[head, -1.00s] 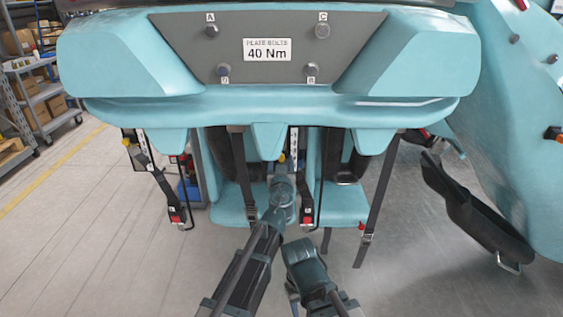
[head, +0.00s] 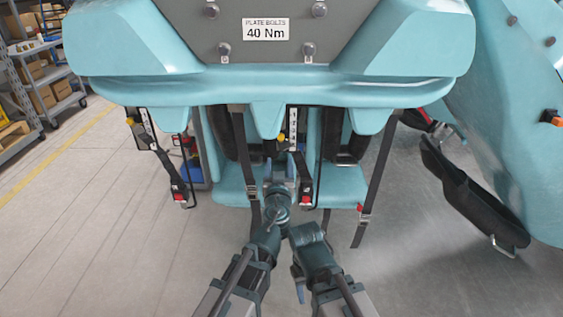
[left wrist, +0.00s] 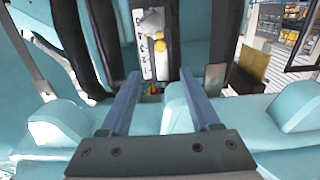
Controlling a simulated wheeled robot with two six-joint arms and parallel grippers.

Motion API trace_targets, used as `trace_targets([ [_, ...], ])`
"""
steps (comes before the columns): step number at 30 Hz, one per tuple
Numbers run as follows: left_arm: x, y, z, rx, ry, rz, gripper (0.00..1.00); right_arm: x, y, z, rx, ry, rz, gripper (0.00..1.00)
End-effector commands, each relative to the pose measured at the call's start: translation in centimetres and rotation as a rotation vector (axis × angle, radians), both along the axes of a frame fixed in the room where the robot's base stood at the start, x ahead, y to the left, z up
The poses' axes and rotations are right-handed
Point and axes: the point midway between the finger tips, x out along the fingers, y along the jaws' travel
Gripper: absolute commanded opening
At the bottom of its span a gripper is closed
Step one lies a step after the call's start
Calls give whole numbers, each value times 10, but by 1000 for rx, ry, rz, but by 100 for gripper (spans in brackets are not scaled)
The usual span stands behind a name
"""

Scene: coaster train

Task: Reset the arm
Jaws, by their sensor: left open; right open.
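My left gripper (head: 279,164) is the higher one in the head view, in front of the middle of the teal coaster seats (head: 340,191). In the left wrist view its two blue-grey fingers (left wrist: 158,76) are apart, with nothing between them. Beyond the fingertips is a white numbered strip (left wrist: 142,48) with a yellow button (left wrist: 160,46). My right gripper (head: 300,284) is low in the head view, close to my right forearm and pointing down. It is partly hidden, and nothing shows in it.
A teal seat-back housing with a grey bolt plate (head: 268,30) spans the top. Dark straps (head: 376,180) and red-buttoned buckles (head: 180,192) hang below it. A teal car part with a black trough (head: 470,205) is at the right.

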Motion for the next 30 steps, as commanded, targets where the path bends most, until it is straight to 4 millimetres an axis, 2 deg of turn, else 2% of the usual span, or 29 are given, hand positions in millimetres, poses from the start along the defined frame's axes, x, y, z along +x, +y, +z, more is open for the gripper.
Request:
trace_targets([
  [13, 1, 0, 0, 0, 0, 1, 63, 0, 0, 0, 0, 0, 0, 50],
  [16, 1, 10, -2, -1, 11, 31, 63, 0, 0, 0, 0, 0, 0, 50],
  [17, 1, 18, -4, 2, 20, 53, 63, 0, 0, 0, 0, 0, 0, 50],
  [20, -3, 58, -19, 9, 88, 177, 63, 0, 0, 0, 0, 0, 0, 50],
  [23, -17, 113, -50, 22, 241, 338, 63, 0, 0, 0, 0, 0, 0, 50],
  [24, -26, 132, -66, 29, 322, 391, 63, 0, 0, 0, 0, 0, 0, 50],
  [27, -56, 167, -110, 38, 558, 478, 63, 0, 0, 0, 0, 0, 0, 50],
  [30, -92, 183, -150, 41, 811, 485, 63, 0, 0, 0, 0, 0, 0, 50],
])
